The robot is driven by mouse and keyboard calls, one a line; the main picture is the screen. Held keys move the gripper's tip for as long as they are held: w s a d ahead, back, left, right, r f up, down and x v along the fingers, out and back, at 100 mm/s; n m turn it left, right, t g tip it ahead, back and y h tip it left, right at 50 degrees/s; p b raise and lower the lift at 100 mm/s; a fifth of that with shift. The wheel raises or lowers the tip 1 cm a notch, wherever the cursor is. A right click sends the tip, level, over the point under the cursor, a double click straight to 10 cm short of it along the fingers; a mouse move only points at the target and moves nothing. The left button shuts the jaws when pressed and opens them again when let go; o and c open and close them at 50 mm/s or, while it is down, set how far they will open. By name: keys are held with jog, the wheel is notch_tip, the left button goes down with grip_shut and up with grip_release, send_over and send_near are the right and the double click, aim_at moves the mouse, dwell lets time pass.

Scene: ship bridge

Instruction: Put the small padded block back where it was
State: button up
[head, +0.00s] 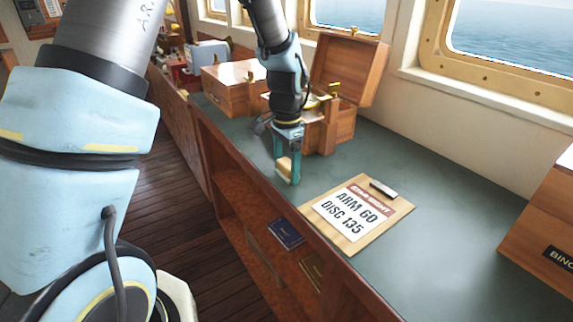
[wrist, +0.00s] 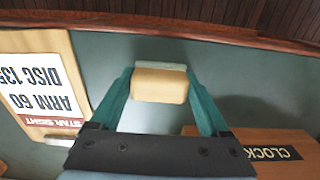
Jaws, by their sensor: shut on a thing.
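The small padded block (wrist: 160,86) is tan with a pale strip along one edge. My gripper (wrist: 160,82) is shut on it, with one green finger at each end. In the head view, my gripper (head: 288,170) points down over the green counter top (head: 345,165), near its front edge, and the block (head: 283,166) shows as a small tan patch between the fingers. I cannot tell whether the block touches the counter. The open wooden box (head: 330,128), its lid raised, stands just behind my gripper; its inside is hidden.
A clipboard (head: 400,207) with a printed sheet lies right of my gripper. Closed wooden boxes stand at back left (head: 235,85) and far right (head: 540,235). A box labelled CLOCK (wrist: 235,140) shows in the wrist view. The counter between clipboard and wall is clear.

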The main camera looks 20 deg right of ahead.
aim_at(287, 163)
jog(key=shift+f, duration=0.2)
jog(key=o, duration=1.5)
jog(key=shift+c, duration=0.2)
notch_tip(287, 163, up, 12)
jog(key=b, duration=0.2)
jog(key=s+a+f+n, duration=0.2)
jog(key=a+n, duration=0.5)
jog(key=a, duration=0.8)
jog(key=s+a+f+n+t, duration=0.1)
jog(key=a+f+n, duration=0.3)
jog(key=a, duration=1.1)
jog(key=s+n, duration=0.1)
jog(key=n, duration=0.2)
jog(key=shift+n+t, duration=0.3)
jog(key=shift+n, duration=0.1)
